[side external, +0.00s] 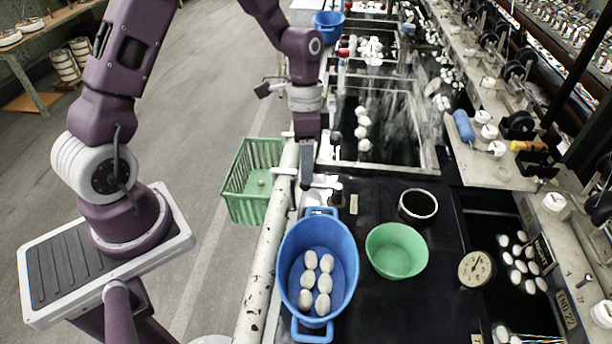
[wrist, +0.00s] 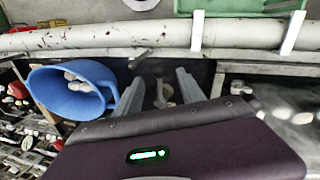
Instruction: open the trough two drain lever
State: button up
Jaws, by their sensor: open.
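My gripper (side external: 306,180) points down beside the pale pipe at the trough edge, left of the dark worktop. In the wrist view its two grey fingers (wrist: 159,78) are apart. A small dark lever-like fitting (wrist: 159,92) shows between them, apparently not clasped. It looks like a drain lever, but no label shows which trough it serves. In the side view, a pale metal fitting (side external: 327,182) shows just right of the fingers, and the gripper partly hides this area. Whether the fingers touch the lever cannot be told.
A blue basin (side external: 344,241) with several white cocoons stands just in front of the gripper. A green crate (side external: 245,205) hangs left of the pipe (side external: 268,270). A water trough lies behind.

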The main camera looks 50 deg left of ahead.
aim_at(321, 187)
jog(key=f, duration=0.3)
jog(key=shift+s+d+f, duration=0.2)
jog(key=shift+d+f, duration=0.05)
jog(key=shift+d, duration=0.05)
jog(key=shift+c, duration=0.5)
grip_shut()
dwell(0.7)
